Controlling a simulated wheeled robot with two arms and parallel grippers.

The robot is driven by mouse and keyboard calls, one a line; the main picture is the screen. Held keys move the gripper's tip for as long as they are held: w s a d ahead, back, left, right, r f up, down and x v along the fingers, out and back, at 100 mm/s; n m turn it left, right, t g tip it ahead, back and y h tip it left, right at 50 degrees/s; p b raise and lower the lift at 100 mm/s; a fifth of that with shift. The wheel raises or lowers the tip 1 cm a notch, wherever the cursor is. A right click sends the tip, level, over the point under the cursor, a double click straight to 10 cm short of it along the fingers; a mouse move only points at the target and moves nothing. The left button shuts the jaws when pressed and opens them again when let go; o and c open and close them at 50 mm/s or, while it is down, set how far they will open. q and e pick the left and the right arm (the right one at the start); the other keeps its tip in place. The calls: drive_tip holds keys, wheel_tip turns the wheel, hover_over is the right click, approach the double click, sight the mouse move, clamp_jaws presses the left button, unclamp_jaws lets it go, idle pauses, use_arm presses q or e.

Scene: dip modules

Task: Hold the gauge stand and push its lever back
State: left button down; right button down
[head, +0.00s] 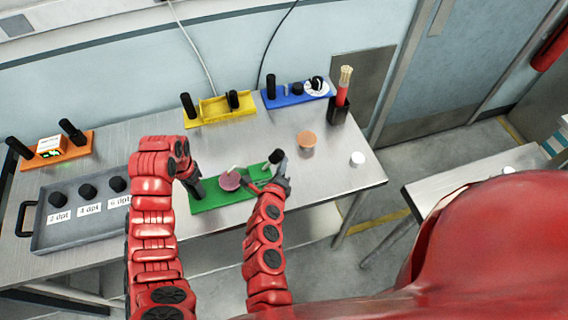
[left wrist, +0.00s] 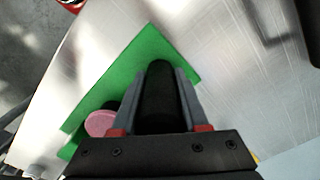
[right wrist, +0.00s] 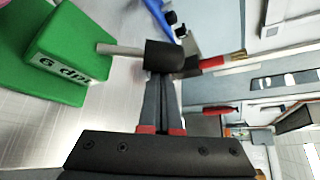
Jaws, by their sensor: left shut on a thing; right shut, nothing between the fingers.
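The green gauge stand (head: 222,197) lies on the steel table, with a pink disc (head: 230,181) on it. My left gripper (head: 193,186) is shut on the stand's black post (left wrist: 160,95); the green base (left wrist: 130,70) lies beneath.
A grey tray (head: 60,240) with several black knobs is at the left. An orange stand (head: 83,150), a yellow stand (head: 215,120) and a blue stand (head: 280,101) stand along the back.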

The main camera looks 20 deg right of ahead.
drive_tip(key=shift+a+r, duration=0.15)
drive_tip(key=shift+a+r+n+t+h, duration=0.55)
drive_tip(key=shift+a+n+h, duration=0.2)
drive_tip(key=shift+n, duration=0.35)
drive_tip(key=shift+a+r+n+t+h, duration=0.25)
drive_tip(key=shift+a+n+t+h, duration=0.25)
drive_tip(key=shift+n, duration=0.3)
drive_tip(key=shift+a+r+n+t+h, duration=0.25)
drive_tip(key=shift+a+n+h, duration=0.2)
drive_tip(key=shift+a+n, duration=0.3)
use_arm(q)
drive_tip(key=shift+d, duration=0.1)
use_arm(e)
drive_tip(key=shift+d, duration=0.1)
drive_tip(key=s+d, duration=0.1)
drive_tip(key=d, duration=0.3)
drive_tip(key=v, duration=1)
drive_tip(key=shift+a+r, duration=0.1)
